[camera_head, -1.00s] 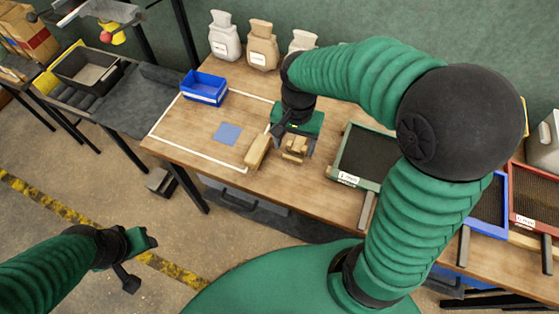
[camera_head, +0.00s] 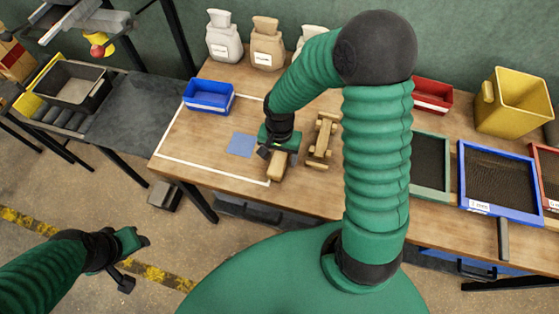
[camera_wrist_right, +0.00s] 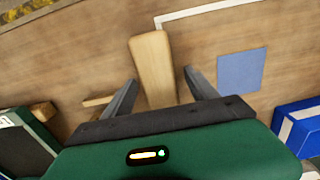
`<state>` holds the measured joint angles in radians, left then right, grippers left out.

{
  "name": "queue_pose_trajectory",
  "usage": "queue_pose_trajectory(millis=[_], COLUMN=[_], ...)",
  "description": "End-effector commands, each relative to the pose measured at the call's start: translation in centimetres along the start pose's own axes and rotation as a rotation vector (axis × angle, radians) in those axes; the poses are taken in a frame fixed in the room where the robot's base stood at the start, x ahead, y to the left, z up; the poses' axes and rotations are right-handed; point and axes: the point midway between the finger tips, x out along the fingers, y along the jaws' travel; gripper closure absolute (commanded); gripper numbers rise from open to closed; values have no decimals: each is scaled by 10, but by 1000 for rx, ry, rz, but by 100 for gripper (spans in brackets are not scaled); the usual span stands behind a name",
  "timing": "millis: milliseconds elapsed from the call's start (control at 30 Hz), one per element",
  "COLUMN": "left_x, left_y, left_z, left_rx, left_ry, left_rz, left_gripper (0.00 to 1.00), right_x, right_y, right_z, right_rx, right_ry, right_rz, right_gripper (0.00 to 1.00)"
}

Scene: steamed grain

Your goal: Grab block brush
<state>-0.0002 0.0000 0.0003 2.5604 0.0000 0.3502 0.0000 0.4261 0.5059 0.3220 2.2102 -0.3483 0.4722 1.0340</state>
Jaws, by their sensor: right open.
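The block brush, a pale wooden block (camera_head: 277,166), lies on the wooden table beside the blue square. My right gripper (camera_head: 279,154) is over its far end, which it hides in the head view. In the right wrist view the block (camera_wrist_right: 152,62) runs lengthwise between the two open fingers of the right gripper (camera_wrist_right: 160,76), with space on both sides. Its near end is hidden behind the gripper body. My left gripper (camera_head: 133,262) is open and empty above the floor, away from the table.
A wooden stand (camera_head: 322,141) is just right of the block. A blue square (camera_head: 240,144) and a blue bin (camera_head: 208,97) are to the left. Sacks (camera_head: 267,43) stand behind. Framed sieves, including a blue one (camera_head: 500,182), lie to the right.

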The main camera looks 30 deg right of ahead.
Motion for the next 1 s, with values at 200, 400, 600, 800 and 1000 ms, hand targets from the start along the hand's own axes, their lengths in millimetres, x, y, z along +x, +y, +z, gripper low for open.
queue_pose_trajectory(millis=[200, 400, 600, 800, 1000], left_x=[0, 0, 0, 0, -6], left_y=[0, 0, 0, 0, 0], left_z=[0, 0, 0, 0, -2], left_rx=[-1, -1, 0, -1, 0], left_ry=[1, 1, 1, 1, 0], left_rz=[0, 0, 0, 0, 0], left_gripper=[55, 55, 55, 55, 55], right_x=[-1, -1, -1, 0, -6], right_y=[2, 1, 1, 1, 1], right_z=[0, -1, -1, -1, 0], right_rx=[0, 0, 1, 1, 0], right_ry=[1, 0, -1, -1, -1], right_rz=[-2, -1, 0, 0, 0], right_gripper=[42, 68, 94, 100, 100])
